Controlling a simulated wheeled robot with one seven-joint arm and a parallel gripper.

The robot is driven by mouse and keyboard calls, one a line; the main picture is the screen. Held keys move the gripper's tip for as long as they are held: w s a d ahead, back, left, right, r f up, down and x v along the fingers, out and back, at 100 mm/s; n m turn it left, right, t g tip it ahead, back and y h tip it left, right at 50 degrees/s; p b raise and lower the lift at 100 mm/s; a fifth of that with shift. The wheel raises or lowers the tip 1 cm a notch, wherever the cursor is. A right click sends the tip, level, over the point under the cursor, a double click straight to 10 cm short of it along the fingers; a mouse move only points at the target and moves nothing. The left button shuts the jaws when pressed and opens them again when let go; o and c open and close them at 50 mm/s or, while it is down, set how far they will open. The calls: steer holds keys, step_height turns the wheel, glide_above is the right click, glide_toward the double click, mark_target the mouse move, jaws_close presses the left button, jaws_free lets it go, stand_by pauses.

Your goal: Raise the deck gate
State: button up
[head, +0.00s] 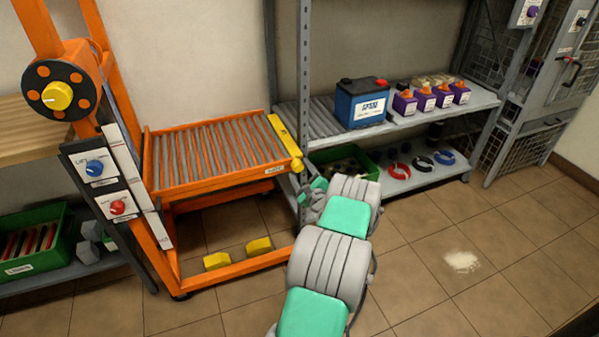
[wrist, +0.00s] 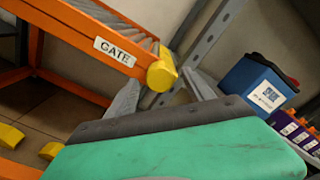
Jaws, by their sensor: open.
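The deck gate is a yellow bar (head: 283,138) lying along the right edge of the orange roller deck (head: 170,189). Its rounded yellow end (wrist: 162,76) shows in the wrist view, beside a white GATE label (wrist: 115,52) on the deck's front rail. My gripper (head: 309,190) is just below and right of that end in the head view, partly hidden by my own arm. In the wrist view my gripper (wrist: 164,92) is open, one finger on each side of the yellow end, with nothing held. I cannot tell whether they touch.
A grey shelf upright (head: 305,70) stands close behind the gate. Control knobs (head: 95,167) are on the cart's left post. Floor at the right is clear except for white powder (head: 461,261).

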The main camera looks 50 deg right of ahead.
steer(key=shift+w+d, duration=0.3)
steer(key=shift+w, duration=0.25)
steer(key=shift+c, duration=0.5)
jaws_close()
